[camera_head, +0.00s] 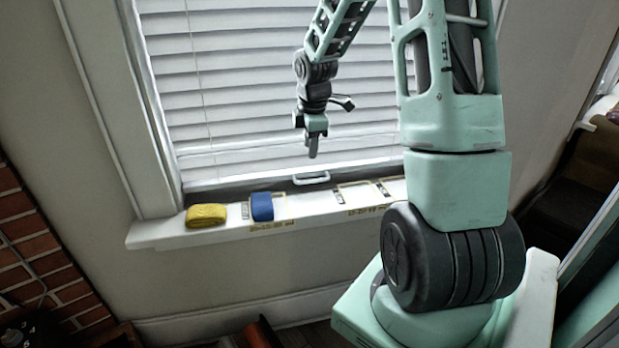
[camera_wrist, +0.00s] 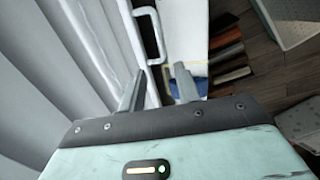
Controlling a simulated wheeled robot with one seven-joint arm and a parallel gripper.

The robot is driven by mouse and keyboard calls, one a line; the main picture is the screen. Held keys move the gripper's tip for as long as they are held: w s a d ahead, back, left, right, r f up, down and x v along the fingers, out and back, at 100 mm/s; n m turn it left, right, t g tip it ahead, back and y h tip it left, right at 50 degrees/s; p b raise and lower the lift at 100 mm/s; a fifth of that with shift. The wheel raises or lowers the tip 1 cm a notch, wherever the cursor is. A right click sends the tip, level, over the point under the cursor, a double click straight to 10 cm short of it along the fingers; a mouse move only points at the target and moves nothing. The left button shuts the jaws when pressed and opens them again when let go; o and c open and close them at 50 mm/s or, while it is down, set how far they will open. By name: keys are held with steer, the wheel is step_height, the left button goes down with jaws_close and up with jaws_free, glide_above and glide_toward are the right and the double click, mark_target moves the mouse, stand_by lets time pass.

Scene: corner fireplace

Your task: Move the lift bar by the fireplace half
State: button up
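A white U-shaped handle (camera_head: 311,179), which looks like the lift bar, sits on a dark strip at the bottom of the window, just above the sill. In the wrist view the handle (camera_wrist: 153,34) is near the top centre, beyond my fingertips. My gripper (camera_head: 314,148) hangs fingers down in front of the blinds, above the handle in the head view. In the wrist view my gripper (camera_wrist: 160,68) has its two fingers apart, with nothing held between them. The handle is apart from both fingers.
A yellow folded bundle (camera_head: 206,215) and a blue one (camera_head: 262,207) lie on the white windowsill (camera_head: 160,234). Yellow-marked outlines (camera_head: 358,196) to their right are empty. White slatted blinds (camera_head: 240,100) cover the window. A brick surface (camera_head: 40,245) stands at lower left.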

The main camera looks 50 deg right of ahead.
mark_target(309, 182)
steer(key=f, duration=0.3)
steer(key=w+f+b, duration=0.1)
steer(key=f, duration=0.3)
steer(key=d+f, duration=0.1)
steer(key=f, duration=0.3)
steer(key=shift+w+b, duration=0.35)
steer(key=shift+b, duration=0.05)
jaws_close()
